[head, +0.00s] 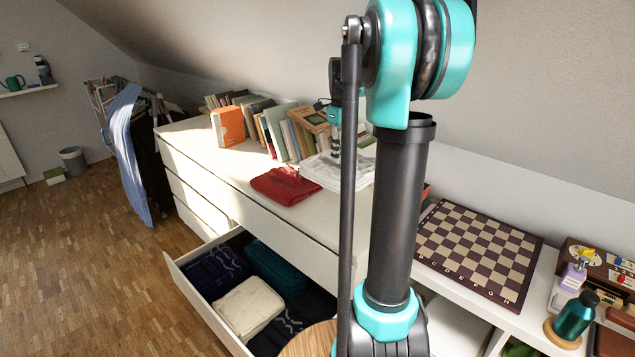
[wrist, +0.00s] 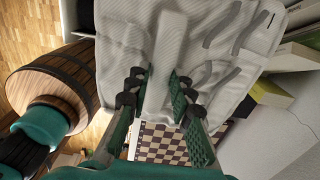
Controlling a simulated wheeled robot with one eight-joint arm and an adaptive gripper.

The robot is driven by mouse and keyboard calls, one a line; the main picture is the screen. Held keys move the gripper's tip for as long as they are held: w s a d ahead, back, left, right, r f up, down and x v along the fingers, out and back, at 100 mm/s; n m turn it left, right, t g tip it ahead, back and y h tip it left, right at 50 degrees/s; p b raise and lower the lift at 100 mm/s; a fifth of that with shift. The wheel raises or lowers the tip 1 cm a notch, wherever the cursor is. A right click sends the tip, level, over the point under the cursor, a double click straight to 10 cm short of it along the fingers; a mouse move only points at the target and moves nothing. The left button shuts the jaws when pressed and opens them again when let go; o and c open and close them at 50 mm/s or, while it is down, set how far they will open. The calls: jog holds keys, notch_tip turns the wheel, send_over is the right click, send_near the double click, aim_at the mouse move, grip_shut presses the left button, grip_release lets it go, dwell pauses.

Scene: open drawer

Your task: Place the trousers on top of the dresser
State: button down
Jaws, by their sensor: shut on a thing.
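The trousers, a pale grey-white folded cloth (head: 350,176), are at the back of the white dresser top (head: 205,155), in front of the books. They fill the upper middle of the wrist view (wrist: 235,45). My gripper (wrist: 155,95) is shut on a raised fold of them. In the head view my gripper (head: 335,153) is partly hidden behind my own arm. The cloth looks level and spread flat. I cannot tell whether it touches the dresser top or hangs just above it.
A red folded cloth (head: 286,186) lies just left of the trousers. Several books (head: 283,130) line the back wall. A chessboard (head: 478,250) lies to the right. An open drawer (head: 212,316) below holds folded clothes. The dresser top's left end is clear.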

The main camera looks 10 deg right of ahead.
notch_tip(320, 180, down, 16)
jog(key=shift+f, duration=0.1)
dwell(0.5)
jog(key=c, duration=1.3)
grip_release()
jog(key=shift+c, duration=0.2)
notch_tip(320, 180, up, 12)
jog(key=shift+s, duration=0.1)
jog(key=s+a+f+n+t, duration=0.1)
jog(key=s+a+f+n, duration=0.2)
jog(key=s+f+n, duration=0.2)
jog(key=s+a+f+n+t, duration=0.1)
jog(key=s+a+f+n, duration=0.2)
jog(key=s+n, duration=0.9)
jog(key=s+a+f+n+t, duration=0.2)
jog(key=s+f+n, duration=0.5)
jog(key=n, duration=0.5)
jog(key=shift+s+a+f, duration=0.3)
jog(key=shift+s+a, duration=0.25)
jog(key=shift+s, duration=0.35)
